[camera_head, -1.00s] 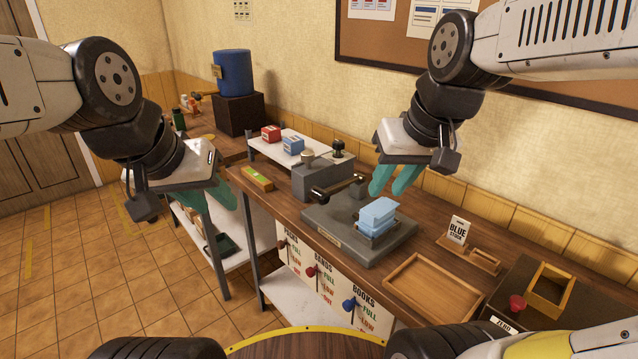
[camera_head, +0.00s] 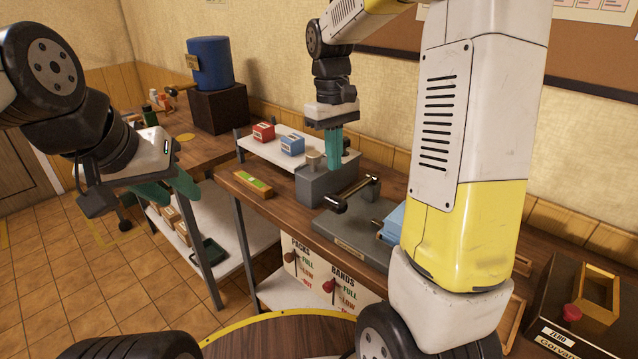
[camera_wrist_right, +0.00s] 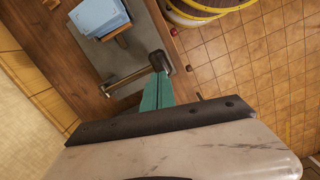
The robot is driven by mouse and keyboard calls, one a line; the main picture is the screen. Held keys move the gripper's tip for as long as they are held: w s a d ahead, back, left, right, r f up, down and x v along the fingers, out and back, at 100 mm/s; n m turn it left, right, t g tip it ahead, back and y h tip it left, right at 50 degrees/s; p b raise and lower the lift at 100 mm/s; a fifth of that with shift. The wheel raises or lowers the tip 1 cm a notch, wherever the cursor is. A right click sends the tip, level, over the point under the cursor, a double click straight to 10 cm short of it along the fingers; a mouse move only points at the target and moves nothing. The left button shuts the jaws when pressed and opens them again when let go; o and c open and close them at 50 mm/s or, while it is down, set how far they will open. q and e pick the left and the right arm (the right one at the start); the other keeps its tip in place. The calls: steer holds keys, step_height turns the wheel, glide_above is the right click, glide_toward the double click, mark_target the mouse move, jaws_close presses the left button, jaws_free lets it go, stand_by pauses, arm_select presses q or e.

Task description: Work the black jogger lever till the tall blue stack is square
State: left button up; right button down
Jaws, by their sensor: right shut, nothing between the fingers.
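The lever (camera_head: 352,194) with a black grip reaches across the grey press base beside the grey block. It also shows in the wrist view (camera_wrist_right: 158,61). The blue stack (camera_head: 393,222) is mostly hidden behind my right arm in the head view. In the wrist view the stack (camera_wrist_right: 98,17) stands on the grey base; I cannot tell whether it is square. My right gripper (camera_head: 334,168) is shut and empty, above the grey block, its fingers pointing down. In the wrist view its fingertips appear close to the black grip. My left gripper (camera_head: 172,194) is open and empty, left of the bench.
A white shelf (camera_head: 262,147) behind carries a red box (camera_head: 263,132) and a blue box (camera_head: 292,144). A wooden box (camera_head: 598,288) and a red button (camera_head: 571,312) are at the right.

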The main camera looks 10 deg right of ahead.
mark_target(336, 198)
steer(key=shift+s+d+f, duration=0.1)
steer(key=shift+s+f, duration=0.1)
steer(key=shift+f, duration=1.55)
steer(key=shift+s+d+f, duration=0.1)
steer(key=shift+s+f, duration=0.05)
steer(key=shift+f, duration=1.6)
